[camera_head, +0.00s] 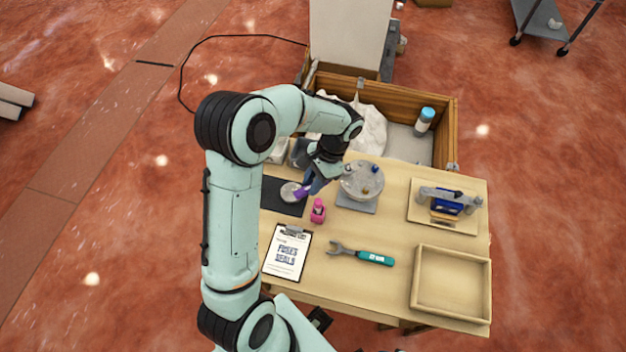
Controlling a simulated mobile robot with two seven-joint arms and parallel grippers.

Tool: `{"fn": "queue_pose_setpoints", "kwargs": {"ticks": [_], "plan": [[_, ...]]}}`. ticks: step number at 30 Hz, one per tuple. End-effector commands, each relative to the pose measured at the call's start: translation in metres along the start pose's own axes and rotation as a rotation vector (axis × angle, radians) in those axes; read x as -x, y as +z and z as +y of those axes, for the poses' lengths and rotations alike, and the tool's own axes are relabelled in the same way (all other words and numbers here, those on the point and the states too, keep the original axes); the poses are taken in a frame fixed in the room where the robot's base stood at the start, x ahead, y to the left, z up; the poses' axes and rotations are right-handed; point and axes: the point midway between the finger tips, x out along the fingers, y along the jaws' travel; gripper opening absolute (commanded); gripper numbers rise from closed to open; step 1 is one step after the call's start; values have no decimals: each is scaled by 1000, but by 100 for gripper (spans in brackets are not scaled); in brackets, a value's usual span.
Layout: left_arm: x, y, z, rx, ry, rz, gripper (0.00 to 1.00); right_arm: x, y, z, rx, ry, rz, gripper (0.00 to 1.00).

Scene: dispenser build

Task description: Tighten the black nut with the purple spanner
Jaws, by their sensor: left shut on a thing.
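My left gripper (316,182) is over the back left of the wooden table and is shut on the purple spanner (302,191). Only a short purple part of the spanner shows, beside a pale round piece (289,193) on a black mat (272,200). I cannot tell whether the spanner touches that piece. I cannot make out the black nut; the arm and gripper hide part of this area. A round grey plate (352,186) with small blue and yellow parts stands just right of the gripper. My right gripper is not in view.
A pink item (318,211), a clipboard (286,252) and a teal-handled spanner (374,258) lie on the table (350,285). An empty wooden tray (420,283) is at the front right. A board (413,212) with a blue holder stands behind it. A wooden crate (446,135) adjoins the back edge.

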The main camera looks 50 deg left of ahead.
Motion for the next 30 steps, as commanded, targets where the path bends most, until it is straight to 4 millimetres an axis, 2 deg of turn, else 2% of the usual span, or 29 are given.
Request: {"fn": "queue_pose_setpoints", "kwargs": {"ticks": [22, 30], "plan": [[-7, -3, -1, -3, -2, 1, 0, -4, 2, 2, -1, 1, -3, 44], [-6, -4, -10, -78, -34, 1, 0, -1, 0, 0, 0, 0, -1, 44]]}}
